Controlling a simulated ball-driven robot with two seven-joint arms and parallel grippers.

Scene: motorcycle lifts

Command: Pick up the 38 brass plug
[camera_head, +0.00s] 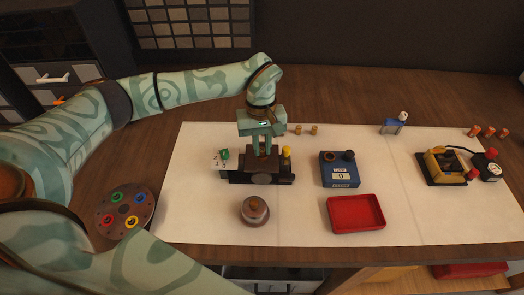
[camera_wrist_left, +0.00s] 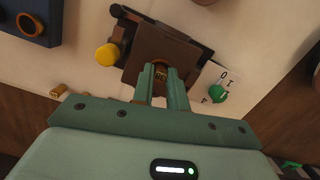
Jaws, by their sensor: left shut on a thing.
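My left gripper (camera_head: 262,152) reaches down over a dark fixture (camera_head: 262,178) on the white mat. In the left wrist view its two green fingers (camera_wrist_left: 161,80) are closed on a small brass plug (camera_wrist_left: 160,75) with dark marks on its face, too small to read surely. The plug is at the brown block of the fixture (camera_wrist_left: 158,52); I cannot tell whether it is still seated or lifted. In the head view the plug is mostly hidden by the fingers. My right gripper is not in view.
Two brass plugs (camera_head: 306,130) lie behind the fixture. A yellow knob (camera_head: 287,151) and a green knob (camera_head: 225,154) flank it. A blue box reading 0 (camera_head: 341,174) and an empty red tray (camera_head: 356,226) are to the right. A round weight (camera_head: 254,212) stands in front.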

